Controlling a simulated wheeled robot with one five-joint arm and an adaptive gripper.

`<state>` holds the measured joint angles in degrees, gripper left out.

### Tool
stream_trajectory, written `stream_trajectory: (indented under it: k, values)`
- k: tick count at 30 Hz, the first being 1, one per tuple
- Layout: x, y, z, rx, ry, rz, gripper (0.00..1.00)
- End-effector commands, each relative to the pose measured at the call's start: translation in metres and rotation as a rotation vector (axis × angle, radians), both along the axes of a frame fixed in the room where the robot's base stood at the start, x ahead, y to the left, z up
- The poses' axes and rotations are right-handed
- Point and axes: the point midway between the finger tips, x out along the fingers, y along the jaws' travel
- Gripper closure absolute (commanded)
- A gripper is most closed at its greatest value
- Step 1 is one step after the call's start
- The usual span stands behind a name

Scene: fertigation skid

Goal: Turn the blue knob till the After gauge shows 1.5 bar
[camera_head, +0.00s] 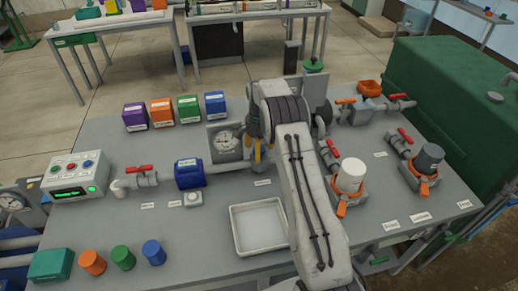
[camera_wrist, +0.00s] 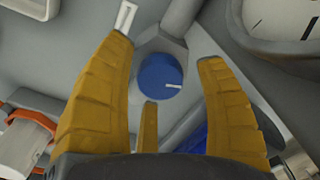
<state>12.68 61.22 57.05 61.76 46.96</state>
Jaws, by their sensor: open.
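The blue knob (camera_wrist: 160,77) is round with a white mark pointing right, and it sits between my yellow fingers in the wrist view. My gripper (camera_wrist: 166,52) is open, with one finger on each side of the knob and gaps between them and it. In the head view my gripper (camera_head: 257,153) is by the pipe, and the knob is hidden behind it. A white-faced gauge (camera_head: 224,142) stands just left of my gripper; its label and reading are too small to make out. Part of a gauge dial (camera_wrist: 285,18) shows at the wrist view's upper right, its needle unclear.
A blue pipe unit (camera_head: 189,173) and a red-handled valve (camera_head: 138,170) lie to the left. A white tray (camera_head: 236,243) sits in front. Coloured boxes (camera_head: 161,111) stand behind. Orange-based filters (camera_head: 348,180) are to the right.

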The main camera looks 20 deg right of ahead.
Motion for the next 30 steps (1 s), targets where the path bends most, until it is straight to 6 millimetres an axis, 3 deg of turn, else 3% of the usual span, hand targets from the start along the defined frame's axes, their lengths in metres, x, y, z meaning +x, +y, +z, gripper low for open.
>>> stream_trajectory:
  k: [4, 24, 30]
  values:
    - [0.0000, 0.0000, 0.0000, 0.000, 0.000, 0.000, 0.34]
    - [0.0001, 0.0000, 0.0003, 0.000, 0.000, 0.000, 0.94]
    - [0.0001, 0.0001, -0.0003, 0.000, 0.000, 0.015, 0.94]
